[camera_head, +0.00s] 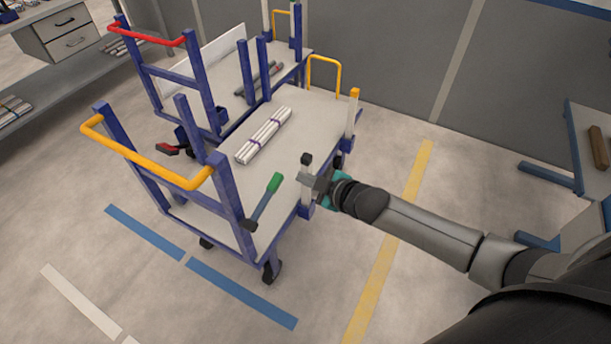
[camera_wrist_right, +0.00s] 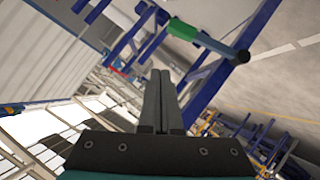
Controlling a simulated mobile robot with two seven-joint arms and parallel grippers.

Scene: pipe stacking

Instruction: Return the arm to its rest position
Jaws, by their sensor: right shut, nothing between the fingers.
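My right gripper (camera_head: 308,181) is at the right edge of the near cart (camera_head: 225,200) in the head view, beside a short black-capped post (camera_head: 306,160). Its fingers also show in the right wrist view (camera_wrist_right: 161,100); they are together and empty. The right arm reaches in from the lower right, stretched out. A bundle of white pipes (camera_head: 264,136) with purple bands lies on the cart top, apart from the gripper. My left gripper is not in view.
A rod with a green end (camera_head: 273,184) is left of the gripper; a green-banded rod (camera_wrist_right: 184,30) shows in the wrist view. A second cart (camera_head: 215,80) stands behind. Yellow-striped floor (camera_head: 385,265) lies under the arm. A workbench (camera_head: 590,135) is at right.

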